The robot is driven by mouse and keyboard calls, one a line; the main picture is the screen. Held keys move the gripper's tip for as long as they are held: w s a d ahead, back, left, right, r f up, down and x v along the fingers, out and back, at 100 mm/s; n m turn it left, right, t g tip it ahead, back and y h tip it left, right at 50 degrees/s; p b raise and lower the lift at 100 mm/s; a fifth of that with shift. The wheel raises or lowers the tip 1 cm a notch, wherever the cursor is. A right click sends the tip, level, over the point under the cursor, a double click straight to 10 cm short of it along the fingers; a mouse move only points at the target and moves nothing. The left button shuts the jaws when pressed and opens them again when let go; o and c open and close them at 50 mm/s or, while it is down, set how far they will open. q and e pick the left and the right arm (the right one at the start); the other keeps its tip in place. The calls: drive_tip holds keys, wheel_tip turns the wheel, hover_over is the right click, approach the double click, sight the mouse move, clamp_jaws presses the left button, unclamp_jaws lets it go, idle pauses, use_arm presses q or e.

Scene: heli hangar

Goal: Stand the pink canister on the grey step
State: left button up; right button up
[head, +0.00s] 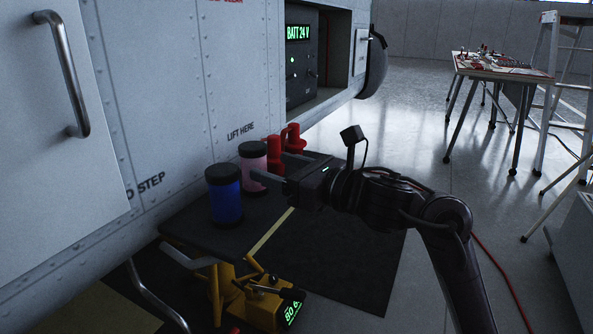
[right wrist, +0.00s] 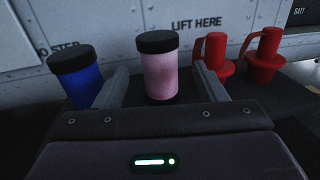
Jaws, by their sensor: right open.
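The pink canister (head: 252,160) has dark end caps and stands upright on a dark surface (head: 215,242) beside the aircraft's side. It also shows in the right wrist view (right wrist: 160,75). My right gripper (head: 268,163) is open, its fingers pointing at the canister. In the right wrist view the canister shows between the two fingers (right wrist: 160,72), with a gap on each side. One finger covers part of it in the head view. I cannot clearly make out which part is the grey step. My left gripper is not in view.
A blue canister (head: 224,198) stands left of the pink one. Two red handled objects (right wrist: 212,57) stand to the right. A yellow jack-like device (head: 262,308) with a green display sits lower. A cluttered table (head: 500,68) and ladder (head: 546,75) stand far right.

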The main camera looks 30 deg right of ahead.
drive_tip(key=v, duration=0.4)
drive_tip(key=shift+s, duration=0.15)
idle(0.4)
